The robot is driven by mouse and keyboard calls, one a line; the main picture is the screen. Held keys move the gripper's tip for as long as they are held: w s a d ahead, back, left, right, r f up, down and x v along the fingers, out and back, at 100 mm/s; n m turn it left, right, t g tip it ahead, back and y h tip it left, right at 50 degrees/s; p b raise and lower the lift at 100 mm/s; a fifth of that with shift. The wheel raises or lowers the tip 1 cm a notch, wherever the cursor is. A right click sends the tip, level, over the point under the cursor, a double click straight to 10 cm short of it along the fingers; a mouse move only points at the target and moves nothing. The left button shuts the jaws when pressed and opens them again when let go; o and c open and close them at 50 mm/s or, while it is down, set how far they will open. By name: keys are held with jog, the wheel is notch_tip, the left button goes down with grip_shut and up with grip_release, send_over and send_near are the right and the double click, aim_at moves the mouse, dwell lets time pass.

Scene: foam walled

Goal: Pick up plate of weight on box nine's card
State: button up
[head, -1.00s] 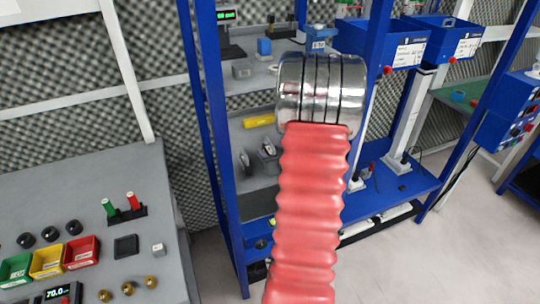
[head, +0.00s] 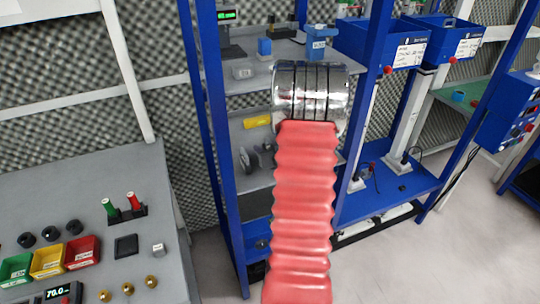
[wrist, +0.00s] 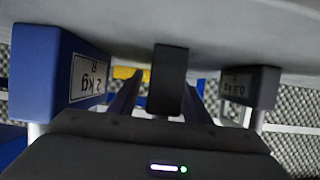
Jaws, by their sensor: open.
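In the wrist view, which is upside down, my gripper (wrist: 160,103) is open, with a dark block-shaped weight (wrist: 168,78) between or just beyond its fingers. I cannot tell whether they touch. A blue weight marked 2 kg (wrist: 58,75) is at the left, and a grey weight with a small kg label (wrist: 250,86) at the right. In the head view my arm hides the gripper.
The blue rack post (head: 212,140) stands left of my arm, and another post is close on its right. Blue boxes (head: 440,30) sit at the upper right. A grey bench (head: 90,190) with coloured bins is at the left. A yellow item (head: 257,121) lies on the lower shelf.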

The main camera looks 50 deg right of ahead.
jog(key=shift+c, duration=0.2)
grip_shut()
dwell(0.6)
dwell(0.7)
jog(key=shift+r, duration=0.15)
